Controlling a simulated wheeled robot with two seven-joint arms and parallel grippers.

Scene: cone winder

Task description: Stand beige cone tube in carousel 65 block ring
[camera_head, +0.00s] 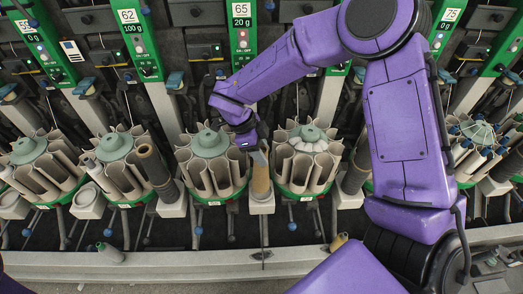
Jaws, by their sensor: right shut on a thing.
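The beige cone tube (260,178) is upright in the middle of the view. My right gripper (257,149) is shut on its top end. The tube's lower end is at the pale block (262,207) just right of the carousel under the 65 sign (242,15). I cannot tell whether it sits in the block's ring or is just above it; the ring itself is hidden. The carousel (210,172) has pale open pockets around a grey-green cone top. My left gripper is not in view.
Another carousel (305,163) stands close on the tube's right. Tall tubes stand on neighbouring blocks, one at left (153,168) and one at right (356,170). A small cone (110,252) lies on the front ledge, and a yellowish tube end (338,242) shows near my right arm.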

